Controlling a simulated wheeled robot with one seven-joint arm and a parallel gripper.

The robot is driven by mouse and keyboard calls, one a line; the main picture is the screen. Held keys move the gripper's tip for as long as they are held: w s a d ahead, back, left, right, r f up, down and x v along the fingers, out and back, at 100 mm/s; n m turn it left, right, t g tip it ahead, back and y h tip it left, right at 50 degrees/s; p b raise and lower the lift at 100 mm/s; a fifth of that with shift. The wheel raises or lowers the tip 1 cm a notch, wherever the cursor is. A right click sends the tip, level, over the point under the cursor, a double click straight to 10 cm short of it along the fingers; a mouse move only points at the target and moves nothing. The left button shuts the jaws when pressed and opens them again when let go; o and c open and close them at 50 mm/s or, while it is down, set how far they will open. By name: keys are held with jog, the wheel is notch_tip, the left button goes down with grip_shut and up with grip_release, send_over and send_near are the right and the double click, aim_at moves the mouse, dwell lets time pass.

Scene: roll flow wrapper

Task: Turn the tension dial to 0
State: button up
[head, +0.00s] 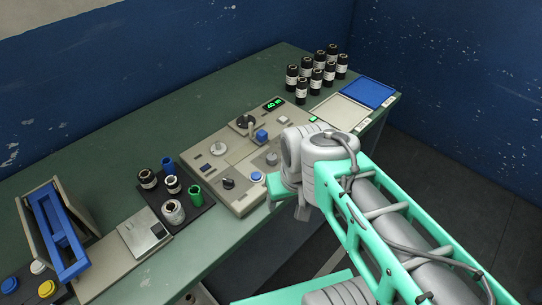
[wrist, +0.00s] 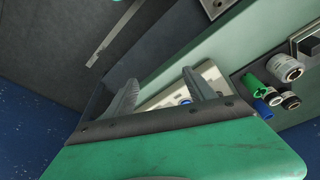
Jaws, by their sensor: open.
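The beige control panel (head: 235,158) on the green bench carries several controls. A black knob (head: 228,183) is at its front left, a grey knob (head: 271,158) at its right, and a larger black knob (head: 245,121) at its back. I cannot read their labels or settings, so which one is the tension dial is unclear. My gripper (wrist: 158,92) is open and empty in the wrist view, with part of the panel and a blue button (wrist: 185,101) showing beyond its fingers. In the head view my wrist hangs by the panel's front right edge and the fingertips are not clear.
A blue button (head: 257,176) and a blue block (head: 261,135) are on the panel. A display (head: 273,104) reads about 40 m. A dark tray (head: 187,221) with several small rolls is left, dark bottles (head: 317,73) at the back.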

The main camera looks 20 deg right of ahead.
jog(key=w+r+m, duration=0.1)
jog(key=w+m, duration=0.1)
jog(key=w+r+m+p, duration=0.1)
jog(key=w+m, duration=0.1)
jog(key=w, duration=0.1)
jog(key=w+r+m+g, duration=0.1)
jog(key=w+m, duration=0.1)
jog(key=shift+w+d+r+p, duration=0.2)
jog(key=shift+w+r+p, duration=0.05)
jog(key=shift+r+p, duration=0.15)
jog(key=shift+c, duration=1)
jog(key=m+g+p, duration=0.2)
jog(key=m, duration=0.8)
send_over(272, 156)
jog(key=shift+s+f, duration=0.25)
jog(key=shift+f, duration=0.55)
jog(key=shift+w+f+m, duration=0.2)
jog(key=shift+f+m, duration=0.1)
jog(key=shift+m, duration=0.1)
notch_tip(272, 156, down, 7)
jog(key=shift+f, duration=0.2)
grip_shut()
